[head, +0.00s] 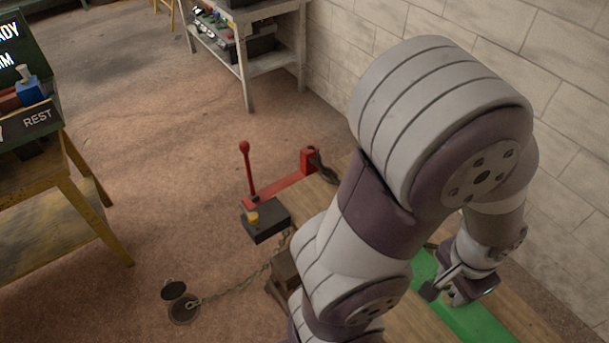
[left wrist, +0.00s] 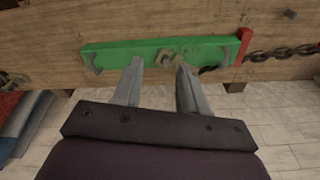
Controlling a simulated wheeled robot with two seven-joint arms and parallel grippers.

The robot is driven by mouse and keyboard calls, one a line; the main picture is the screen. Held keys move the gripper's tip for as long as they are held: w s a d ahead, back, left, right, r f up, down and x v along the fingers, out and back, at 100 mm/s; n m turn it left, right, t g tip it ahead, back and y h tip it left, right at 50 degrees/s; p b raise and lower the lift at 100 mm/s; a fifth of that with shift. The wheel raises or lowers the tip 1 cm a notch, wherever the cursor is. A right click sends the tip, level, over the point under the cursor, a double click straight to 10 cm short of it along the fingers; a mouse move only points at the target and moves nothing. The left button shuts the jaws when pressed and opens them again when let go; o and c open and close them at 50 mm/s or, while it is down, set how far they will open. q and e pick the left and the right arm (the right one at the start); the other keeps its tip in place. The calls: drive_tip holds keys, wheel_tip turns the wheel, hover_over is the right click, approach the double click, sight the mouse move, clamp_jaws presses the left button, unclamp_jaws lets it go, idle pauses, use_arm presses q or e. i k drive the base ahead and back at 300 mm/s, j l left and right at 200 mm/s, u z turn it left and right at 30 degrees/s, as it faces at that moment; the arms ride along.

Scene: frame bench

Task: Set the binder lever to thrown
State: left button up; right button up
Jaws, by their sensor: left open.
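A red lever (head: 248,170) with a ball knob stands nearly upright, tilted slightly left, at a red bar (head: 278,188) in the head view. A green bar (head: 466,316) lies on a wooden beam; it also shows in the left wrist view (left wrist: 110,54), with a metal fitting (left wrist: 165,57) near its middle. Which of these is the binder lever, I cannot tell for sure. My left gripper (head: 447,292) is open over the green bar; in the left wrist view its fingertips (left wrist: 160,66) reach the bar's lower edge, either side of the fitting. Contact is unclear.
A dark block (head: 266,222) with a yellow button sits beside the red lever. A chain (head: 238,284) runs to a floor ring (head: 184,309). A chain (left wrist: 285,53) also lies along the beam. A console on a yellow table (head: 95,225) stands left; the brick wall is close right.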

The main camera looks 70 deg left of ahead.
sight(244, 146)
drive_tip(key=k+j+u, duration=0.3)
drive_tip(key=k+j, duration=0.15)
drive_tip(key=j, duration=0.2)
drive_tip(key=k+j+u, duration=0.25)
drive_tip(key=j, duration=0.45)
drive_tip(key=j+u, duration=0.2)
drive_tip(key=j, duration=0.65)
drive_tip(key=i+j+u, duration=0.2)
drive_tip(key=j, duration=0.65)
drive_tip(key=l+u, duration=0.1)
drive_tip(key=u, duration=0.3)
drive_tip(key=i+l+u, duration=0.1)
drive_tip(key=u, duration=0.25)
drive_tip(key=l+u, duration=0.1)
drive_tip(key=u, duration=0.3)
drive_tip(key=i+l, duration=0.05)
